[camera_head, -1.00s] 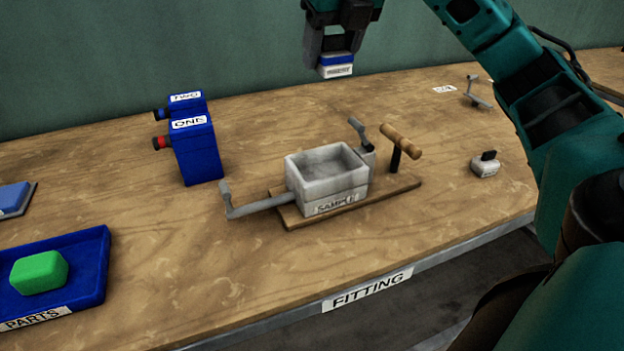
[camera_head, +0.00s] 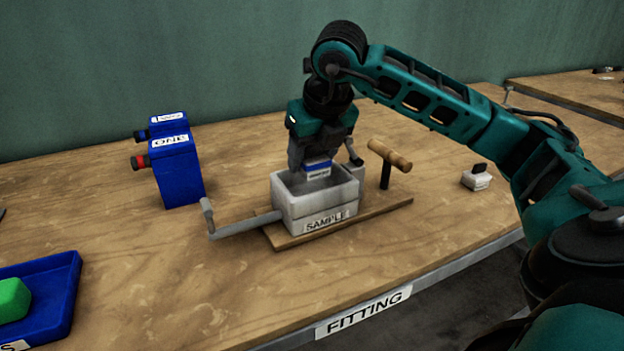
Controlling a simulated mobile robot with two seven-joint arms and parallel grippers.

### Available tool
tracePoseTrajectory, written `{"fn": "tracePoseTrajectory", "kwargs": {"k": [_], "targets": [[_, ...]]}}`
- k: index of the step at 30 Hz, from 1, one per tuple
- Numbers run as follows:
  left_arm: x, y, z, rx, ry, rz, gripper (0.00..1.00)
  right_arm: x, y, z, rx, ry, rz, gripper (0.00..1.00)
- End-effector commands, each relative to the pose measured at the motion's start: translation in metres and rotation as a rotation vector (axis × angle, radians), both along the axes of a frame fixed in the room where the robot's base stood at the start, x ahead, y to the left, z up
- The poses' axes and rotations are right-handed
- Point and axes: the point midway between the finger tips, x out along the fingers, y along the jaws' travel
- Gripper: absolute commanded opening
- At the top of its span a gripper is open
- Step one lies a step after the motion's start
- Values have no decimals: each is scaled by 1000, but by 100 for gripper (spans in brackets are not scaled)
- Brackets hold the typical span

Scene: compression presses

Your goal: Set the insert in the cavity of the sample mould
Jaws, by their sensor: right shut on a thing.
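The sample mould (camera_head: 318,213) is a pale grey open box labelled SAMPLE, standing on a wooden board with its cavity facing up. My right gripper (camera_head: 315,166) points down at the mould and is shut on the insert (camera_head: 318,172), a small block with a blue top and a white labelled side. The insert is at the opening of the cavity, near its back part. I cannot tell whether its lower edge is inside the cavity or touches it. My left gripper is out of view.
A lever (camera_head: 240,226) sticks out left of the mould, and a wooden-handled tool (camera_head: 389,157) stands on its right. Blue boxes, one labelled ONE (camera_head: 180,172), stand left. A blue parts tray (camera_head: 62,290) holds a green block (camera_head: 12,299). A small pale block (camera_head: 476,180) lies right.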

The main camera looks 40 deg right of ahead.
Motion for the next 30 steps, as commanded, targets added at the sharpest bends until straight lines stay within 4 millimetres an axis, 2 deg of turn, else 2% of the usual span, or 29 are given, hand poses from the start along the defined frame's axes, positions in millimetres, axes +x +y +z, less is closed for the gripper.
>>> {"fn": "tracePoseTrajectory", "kwargs": {"k": [4, 8, 21, 22, 25, 30], "targets": [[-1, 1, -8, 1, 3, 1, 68, -1, 0, -25, -1, 3, -1, 19], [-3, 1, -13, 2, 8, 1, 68, -1, 0, -40, -1, 3, -2, 19], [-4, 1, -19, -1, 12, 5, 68, 0, 0, -46, 0, 0, 0, 19], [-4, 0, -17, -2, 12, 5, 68, 0, 0, -45, 0, 1, 0, 58], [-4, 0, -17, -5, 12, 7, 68, 0, 0, -44, 0, 1, 0, 66], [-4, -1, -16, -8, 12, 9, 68, 0, 0, -44, 0, 1, 0, 66]]}}
